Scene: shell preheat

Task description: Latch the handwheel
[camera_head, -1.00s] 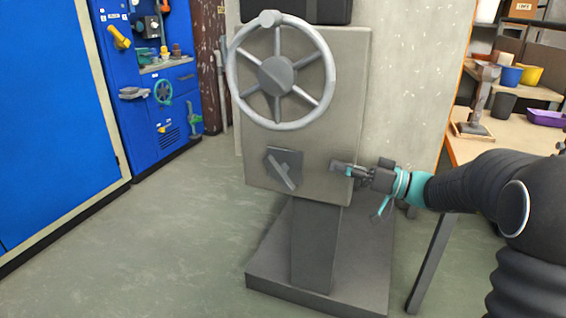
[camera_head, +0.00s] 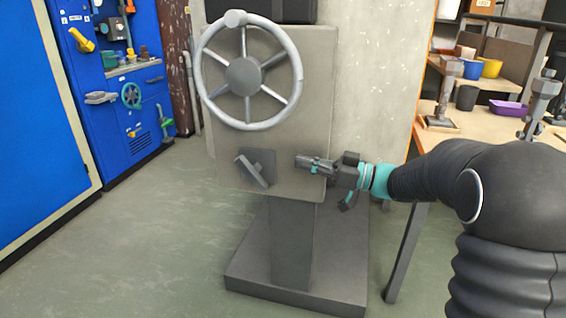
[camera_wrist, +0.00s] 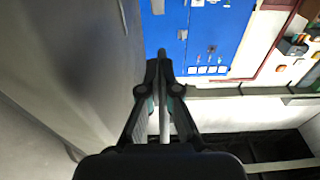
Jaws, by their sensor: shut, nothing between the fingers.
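The grey handwheel (camera_head: 271,43) with its spokes and rim knob is mounted high on a grey box (camera_head: 310,100) in the head view. Below it on the same face is a dark latch plate with a slanted lever (camera_head: 255,170). My gripper (camera_head: 298,160) is shut and empty. It is in front of the box's lower right part, to the right of the lever and apart from it, pointing left. In the wrist view the closed fingers (camera_wrist: 163,62) point up the picture, with a grey surface (camera_wrist: 70,60) close on their left. The wheel and lever are not recognisable there.
The box stands on a post with a wide base plate (camera_head: 340,285). A blue cabinet (camera_head: 115,115) with tools is at the left back. A workbench (camera_head: 480,125) with a purple bin (camera_head: 508,108) is at the right. The floor at front left is clear.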

